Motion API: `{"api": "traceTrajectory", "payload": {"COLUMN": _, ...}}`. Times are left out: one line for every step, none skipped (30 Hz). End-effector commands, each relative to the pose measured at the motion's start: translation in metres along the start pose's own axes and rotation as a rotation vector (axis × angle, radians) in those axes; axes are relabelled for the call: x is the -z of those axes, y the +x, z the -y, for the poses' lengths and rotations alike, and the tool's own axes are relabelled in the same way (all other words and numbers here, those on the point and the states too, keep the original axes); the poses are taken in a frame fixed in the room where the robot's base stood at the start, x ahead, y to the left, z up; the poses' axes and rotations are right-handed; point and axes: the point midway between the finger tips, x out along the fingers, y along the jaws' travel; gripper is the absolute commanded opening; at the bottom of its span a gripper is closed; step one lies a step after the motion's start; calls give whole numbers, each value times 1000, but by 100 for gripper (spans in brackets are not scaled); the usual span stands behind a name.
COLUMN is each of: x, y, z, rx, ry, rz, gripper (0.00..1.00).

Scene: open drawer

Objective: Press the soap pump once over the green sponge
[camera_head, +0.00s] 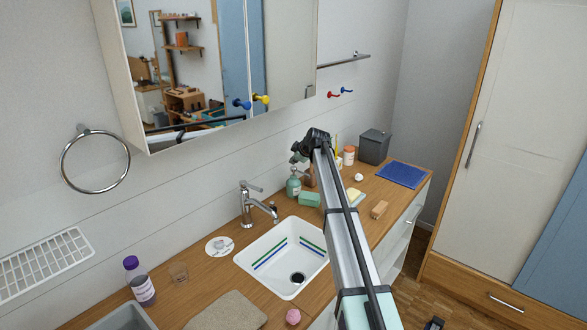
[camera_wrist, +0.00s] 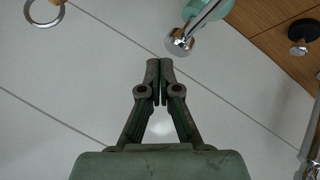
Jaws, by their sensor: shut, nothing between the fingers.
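The soap pump (camera_head: 293,187) is a teal bottle standing on the wooden counter behind the sink, near the wall. The green sponge (camera_head: 309,199) lies on the counter just right of and in front of the bottle. My gripper (camera_head: 297,157) is above the bottle in the head view, small and partly hidden by my arm. In the wrist view my gripper (camera_wrist: 159,66) is shut and empty. The chrome pump head (camera_wrist: 180,42) shows just beyond and right of the fingertips there, with a gap in the picture. The sponge is not visible in the wrist view.
A chrome faucet (camera_head: 250,200) and white sink (camera_head: 267,265) are left of the bottle. The mirror cabinet (camera_head: 215,60) hangs above. The wall is close behind.

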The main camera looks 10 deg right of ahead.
Motion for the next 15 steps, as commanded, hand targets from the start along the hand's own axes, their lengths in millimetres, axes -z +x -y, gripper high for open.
{"api": "traceTrajectory", "payload": {"x": 0, "y": 0, "z": 0, "rx": 0, "ry": 0, "rz": 0, "gripper": 0}}
{"api": "traceTrajectory", "payload": {"x": 0, "y": 0, "z": 0, "rx": 0, "ry": 0, "rz": 0, "gripper": 0}}
{"api": "traceTrajectory", "payload": {"x": 0, "y": 0, "z": 0, "rx": 0, "ry": 0, "rz": 0, "gripper": 0}}
{"api": "traceTrajectory", "payload": {"x": 0, "y": 0, "z": 0, "rx": 0, "ry": 0, "rz": 0, "gripper": 0}}
{"api": "traceTrajectory", "payload": {"x": 0, "y": 0, "z": 0, "rx": 0, "ry": 0, "rz": 0, "gripper": 0}}
{"api": "traceTrajectory", "payload": {"x": 1, "y": -1, "z": -1, "rx": 0, "ry": 0, "rz": 0, "gripper": 0}}
{"api": "traceTrajectory", "payload": {"x": 2, "y": -2, "z": -2, "rx": -1, "ry": 0, "rz": -1, "gripper": 0}}
{"api": "traceTrajectory", "payload": {"x": 2, "y": -3, "z": -2, "rx": -1, "ry": 0, "rz": -1, "gripper": 0}}
{"api": "traceTrajectory", "payload": {"x": 4, "y": -4, "z": -4, "rx": -1, "ry": 0, "rz": -1, "gripper": 0}}
{"api": "traceTrajectory", "payload": {"x": 5, "y": -6, "z": -5, "rx": -1, "ry": 0, "rz": -1, "gripper": 0}}
{"api": "traceTrajectory", "payload": {"x": 6, "y": -8, "z": -6, "rx": -1, "ry": 0, "rz": -1, "gripper": 0}}
{"api": "traceTrajectory", "payload": {"x": 8, "y": -10, "z": -8, "rx": 0, "ry": 0, "rz": -1, "gripper": 0}}
{"api": "traceTrajectory", "payload": {"x": 9, "y": -12, "z": -9, "rx": 0, "ry": -1, "rz": -1, "gripper": 0}}
{"api": "traceTrajectory", "payload": {"x": 10, "y": -14, "z": -10, "rx": 0, "ry": -1, "rz": -1, "gripper": 0}}
{"api": "traceTrajectory", "payload": {"x": 12, "y": -16, "z": -12, "rx": 0, "ry": -1, "rz": -1, "gripper": 0}}
